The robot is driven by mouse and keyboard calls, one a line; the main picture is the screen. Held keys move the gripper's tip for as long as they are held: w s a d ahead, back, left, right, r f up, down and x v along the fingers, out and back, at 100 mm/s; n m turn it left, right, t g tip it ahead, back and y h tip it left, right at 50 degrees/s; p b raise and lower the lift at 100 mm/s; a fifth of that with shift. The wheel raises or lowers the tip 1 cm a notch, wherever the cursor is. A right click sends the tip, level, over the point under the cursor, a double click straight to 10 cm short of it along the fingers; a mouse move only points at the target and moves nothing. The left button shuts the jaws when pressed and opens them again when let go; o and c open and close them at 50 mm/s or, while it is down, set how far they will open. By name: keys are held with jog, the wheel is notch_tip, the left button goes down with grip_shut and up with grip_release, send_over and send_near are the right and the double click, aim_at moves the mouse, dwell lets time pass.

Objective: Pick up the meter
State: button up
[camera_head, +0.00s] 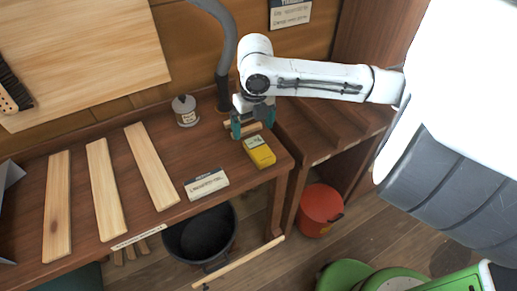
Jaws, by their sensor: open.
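The yellow meter (260,153) lies on the wooden bench near its right front corner, with a small display at its upper end. My gripper (247,130) is open just behind the meter, pointing down with teal fingers. A light strip of wood shows between and around the fingers. I cannot tell whether the fingers touch the bench or the meter.
A lidded can (185,110) and a grey hose (222,60) stand behind and left of my gripper. A label card (206,184) lies left of the meter. Several planks (151,165) cover the left bench. A black bucket (200,236) and red bucket (319,210) are below.

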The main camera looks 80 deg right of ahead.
aim_at(261, 151)
jog(key=shift+s+d+f+g, duration=0.15)
jog(key=shift+s+f, duration=0.25)
jog(key=shift+s, duration=0.2)
jog(key=shift+s+d+f+g, duration=0.15)
jog(key=shift+s+f, duration=0.2)
jog(key=shift+s, duration=0.25)
notch_tip(261, 151, down, 4)
jog(key=shift+r, duration=0.15)
jog(key=shift+w+a+f+p, duration=0.1)
jog(key=shift+f+p, duration=0.85)
jog(key=shift+f, duration=2.2)
jog(key=shift+c, duration=0.4)
jog(key=c, duration=1.1)
